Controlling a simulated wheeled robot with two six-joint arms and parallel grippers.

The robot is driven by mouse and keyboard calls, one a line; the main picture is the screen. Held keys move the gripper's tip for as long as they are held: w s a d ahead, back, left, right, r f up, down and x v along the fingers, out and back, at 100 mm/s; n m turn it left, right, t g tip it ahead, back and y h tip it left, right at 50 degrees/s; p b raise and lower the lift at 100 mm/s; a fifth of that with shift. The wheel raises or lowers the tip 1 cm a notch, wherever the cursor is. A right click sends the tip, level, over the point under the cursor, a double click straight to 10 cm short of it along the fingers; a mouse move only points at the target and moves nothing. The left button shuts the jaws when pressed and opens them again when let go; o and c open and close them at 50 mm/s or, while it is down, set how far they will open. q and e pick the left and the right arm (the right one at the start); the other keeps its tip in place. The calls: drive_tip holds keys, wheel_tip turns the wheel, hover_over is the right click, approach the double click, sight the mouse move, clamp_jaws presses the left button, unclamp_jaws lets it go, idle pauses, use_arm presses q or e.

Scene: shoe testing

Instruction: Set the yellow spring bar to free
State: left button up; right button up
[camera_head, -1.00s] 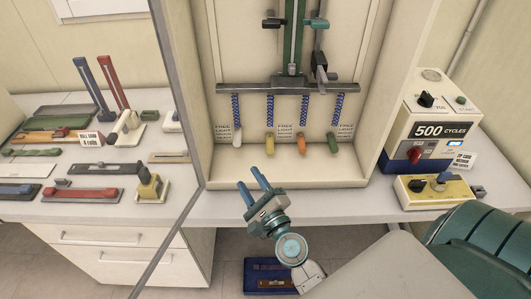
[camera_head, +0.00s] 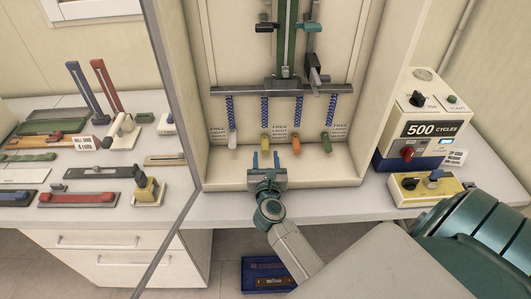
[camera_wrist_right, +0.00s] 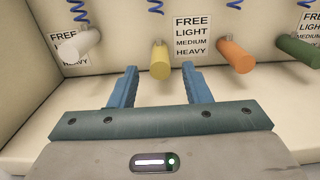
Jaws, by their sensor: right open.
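The yellow spring bar (camera_head: 265,144) is a short yellow cylinder at the lower end of a blue coil spring, second from the left in the open cabinet. It also shows in the right wrist view (camera_wrist_right: 160,62), just beyond the fingertips and between their lines. My right gripper (camera_head: 265,158) is open and empty, just in front of and below the yellow bar, apart from it. Its blue fingers show in the right wrist view (camera_wrist_right: 160,78). A label (camera_wrist_right: 192,37) reading FREE, LIGHT, MEDIUM, HEAVY is on the wall right of the yellow bar. My left gripper is not in view.
A white bar (camera_head: 233,140) hangs to the left; orange (camera_head: 296,145) and green (camera_head: 326,143) bars hang to the right. A metal crossbar (camera_head: 270,89) spans above the springs. A control box (camera_head: 412,130) stands right of the cabinet. Side walls bound the cabinet.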

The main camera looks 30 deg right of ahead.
drive_tip(key=shift+x, duration=1)
clamp_jaws()
wheel_tip(320, 180, up, 4)
drive_tip(key=p, duration=0.3)
drive_tip(key=shift+w, duration=0.1)
unclamp_jaws()
